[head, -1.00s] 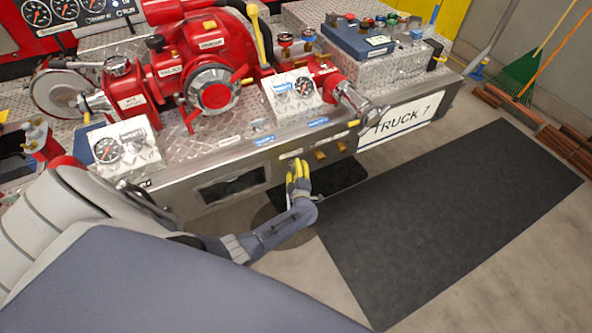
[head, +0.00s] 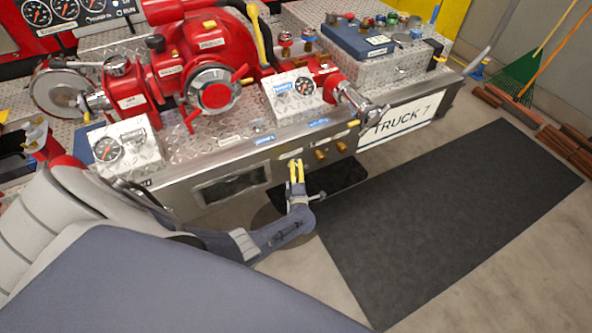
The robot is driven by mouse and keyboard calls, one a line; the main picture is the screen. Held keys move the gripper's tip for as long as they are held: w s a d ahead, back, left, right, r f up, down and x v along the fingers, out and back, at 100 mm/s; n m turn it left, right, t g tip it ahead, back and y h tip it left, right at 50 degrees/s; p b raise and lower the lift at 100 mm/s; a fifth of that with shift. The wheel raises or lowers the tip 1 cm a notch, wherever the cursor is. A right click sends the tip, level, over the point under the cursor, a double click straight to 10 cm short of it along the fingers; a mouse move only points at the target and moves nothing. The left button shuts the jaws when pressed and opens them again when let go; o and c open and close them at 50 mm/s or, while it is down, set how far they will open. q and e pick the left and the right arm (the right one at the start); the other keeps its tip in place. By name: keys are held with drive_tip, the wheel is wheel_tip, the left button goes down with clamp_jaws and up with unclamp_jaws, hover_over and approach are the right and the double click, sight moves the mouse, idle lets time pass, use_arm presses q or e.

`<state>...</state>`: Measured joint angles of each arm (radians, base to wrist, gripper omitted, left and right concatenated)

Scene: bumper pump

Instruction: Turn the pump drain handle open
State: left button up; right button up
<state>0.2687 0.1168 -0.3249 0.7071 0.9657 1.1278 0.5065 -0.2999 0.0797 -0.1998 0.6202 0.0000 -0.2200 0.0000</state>
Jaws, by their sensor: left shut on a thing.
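My left gripper (head: 297,171) has yellow fingers and reaches up to the front face of the truck's silver bumper (head: 228,165), just under a small pale label. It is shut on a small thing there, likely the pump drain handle. The fingers hide that thing, so its angle cannot be told. Two brass fittings (head: 320,154) stick out of the bumper face just right of the fingers, apart from them. My right gripper is not in view.
The red pump (head: 215,60) and gauge panels (head: 120,145) stand on the bumper deck above. A dark recess (head: 232,186) is left of the gripper. A black mat (head: 440,210) lies on clear floor at right. A green rake (head: 520,75) leans at the far right.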

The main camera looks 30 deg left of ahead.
use_arm(q)
drive_tip(key=shift+d, duration=0.25)
drive_tip(key=o, duration=1)
drive_tip(key=shift+w, duration=0.1)
drive_tip(key=o, duration=0.3)
drive_tip(key=shift+a, duration=0.15)
drive_tip(key=v, duration=1.2)
